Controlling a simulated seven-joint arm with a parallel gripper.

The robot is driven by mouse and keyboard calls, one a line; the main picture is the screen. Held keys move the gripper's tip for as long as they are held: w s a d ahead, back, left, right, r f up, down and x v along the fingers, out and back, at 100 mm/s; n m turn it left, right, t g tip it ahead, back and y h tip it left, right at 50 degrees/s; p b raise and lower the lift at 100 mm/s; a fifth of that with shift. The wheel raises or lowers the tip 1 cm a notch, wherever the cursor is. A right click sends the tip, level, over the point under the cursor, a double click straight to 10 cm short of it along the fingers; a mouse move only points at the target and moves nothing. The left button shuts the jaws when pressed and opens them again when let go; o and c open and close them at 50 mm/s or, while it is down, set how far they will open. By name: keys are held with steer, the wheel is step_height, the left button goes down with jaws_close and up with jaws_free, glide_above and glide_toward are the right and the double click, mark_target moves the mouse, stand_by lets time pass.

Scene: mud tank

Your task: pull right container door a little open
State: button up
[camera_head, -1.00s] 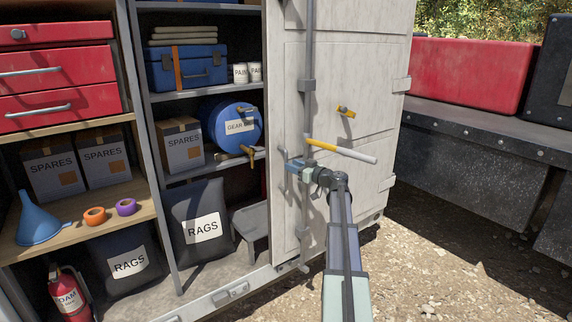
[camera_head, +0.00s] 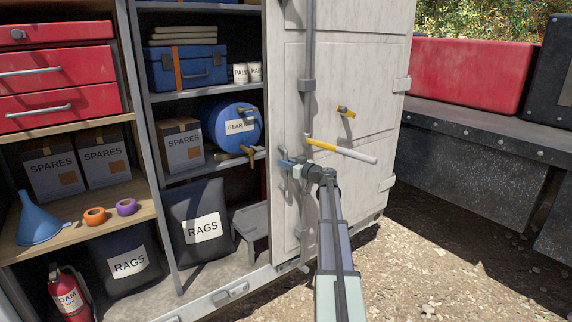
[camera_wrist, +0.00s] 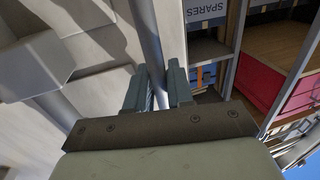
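The right container door (camera_head: 345,65) is the pale panel right of the open shelves, with a grey vertical rod (camera_head: 309,60) along it. My gripper (camera_head: 287,164) is at the door's left side, by the pale door handle (camera_head: 282,153). In the wrist view, my gripper (camera_wrist: 160,85) has its two fingers apart. A grey bar (camera_wrist: 148,40) runs between them; I cannot tell whether it is the handle or the rod. The fingers do not look clamped on it. The wrist housing hides the lower part of the bar.
A yellow-and-white bar (camera_head: 340,150) juts from the door above my wrist. Shelves at left hold a blue drum (camera_head: 222,135), rag bags (camera_head: 195,250) and boxes (camera_head: 180,150). A dark flatbed (camera_head: 470,130) stands at right. Gravel (camera_head: 430,270) lies clear between.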

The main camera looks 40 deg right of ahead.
jaws_close()
steer(key=s+d, duration=0.4)
steer(key=s, duration=0.9)
steer(key=s+d, duration=0.5)
steer(key=s, duration=0.9)
steer(key=s+d, duration=0.5)
steer(key=s, duration=0.9)
steer(key=shift+r, duration=0.2)
steer(key=shift+o, duration=1.7)
jaws_free()
steer(key=shift+o, duration=0.5)
steer(key=shift+s+a+f, duration=0.1)
steer(key=shift+a+f, duration=0.05)
